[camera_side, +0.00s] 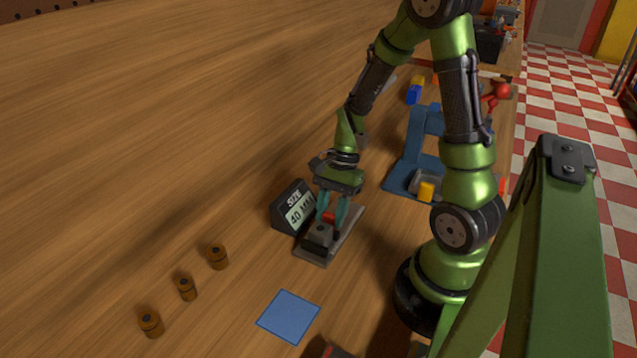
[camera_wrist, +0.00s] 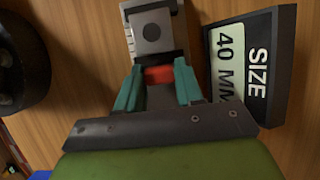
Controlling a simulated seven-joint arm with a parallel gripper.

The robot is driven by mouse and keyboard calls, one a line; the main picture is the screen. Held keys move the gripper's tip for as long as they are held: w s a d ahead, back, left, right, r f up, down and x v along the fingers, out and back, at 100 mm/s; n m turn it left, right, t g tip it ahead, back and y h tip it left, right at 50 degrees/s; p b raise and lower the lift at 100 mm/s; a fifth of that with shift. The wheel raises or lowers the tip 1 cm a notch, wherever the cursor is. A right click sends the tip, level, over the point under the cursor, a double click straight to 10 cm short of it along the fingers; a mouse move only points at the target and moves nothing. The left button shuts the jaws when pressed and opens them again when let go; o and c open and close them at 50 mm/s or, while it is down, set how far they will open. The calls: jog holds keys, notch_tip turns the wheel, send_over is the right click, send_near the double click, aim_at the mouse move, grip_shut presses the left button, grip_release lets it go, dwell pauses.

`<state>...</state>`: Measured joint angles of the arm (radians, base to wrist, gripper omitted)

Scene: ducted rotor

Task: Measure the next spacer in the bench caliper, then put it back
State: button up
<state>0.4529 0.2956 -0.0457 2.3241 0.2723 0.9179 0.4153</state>
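The bench caliper (camera_side: 314,252) is a grey device on the bench. Its grey block with a dark round spot (camera_wrist: 152,32) shows in the wrist view. The display (camera_side: 298,208) beside it reads "SIZE 40 MM", also legible in the wrist view (camera_wrist: 248,62). My gripper (camera_side: 331,222) is low over the caliper, its teal fingers (camera_wrist: 158,72) on either side of a red part (camera_wrist: 158,76). Whether they press on it is unclear. Three brown spacers stand in a row at left: upper (camera_side: 217,257), middle (camera_side: 187,288) and lower (camera_side: 151,324). I see no spacer in the caliper.
A blue square (camera_side: 289,316) lies flat on the bench in front of the caliper. A dark round object (camera_wrist: 20,62) is at the wrist view's left. The bench at left is mostly clear.

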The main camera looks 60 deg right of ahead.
grip_shut()
jog(key=shift+d, duration=1.6)
jog(key=o, duration=0.5)
grip_release()
jog(key=shift+o, duration=0.2)
jog(key=shift+r, duration=0.1)
jog(key=v, duration=1.6)
jog(key=shift+d+r, duration=0.2)
jog(key=shift+r, duration=0.15)
